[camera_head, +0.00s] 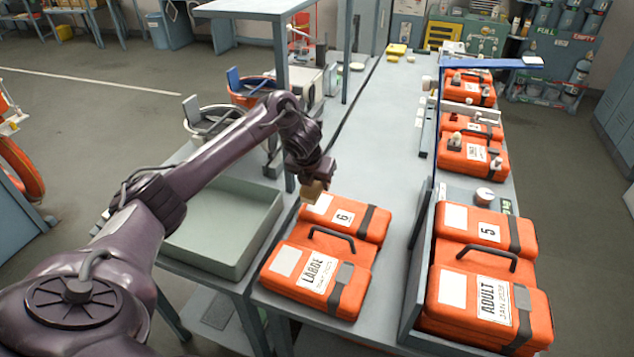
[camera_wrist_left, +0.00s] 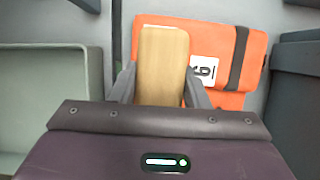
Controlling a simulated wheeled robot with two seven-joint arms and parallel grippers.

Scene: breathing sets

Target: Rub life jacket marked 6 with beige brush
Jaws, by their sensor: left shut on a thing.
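The orange life jacket marked 6 (camera_head: 361,274) lies on the grey bench, with a black handle, a dark strap and a label reading LARGE. Its upper part with the 6 also shows in the left wrist view (camera_wrist_left: 232,72). My left gripper (camera_head: 316,181) is shut on the beige brush (camera_head: 313,192), over the far left end of this jacket. In the left wrist view the brush (camera_wrist_left: 163,65) sits between the fingers and covers part of the jacket. I cannot tell whether the brush touches the jacket. My right gripper is not in view.
An orange jacket marked 5 (camera_head: 488,230) lies to the right, behind a grey divider (camera_head: 417,262). An empty grey-green tray (camera_head: 256,250) stands to the left. More orange jackets (camera_head: 464,157) lie farther back. A bench post (camera_head: 282,110) rises behind the gripper.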

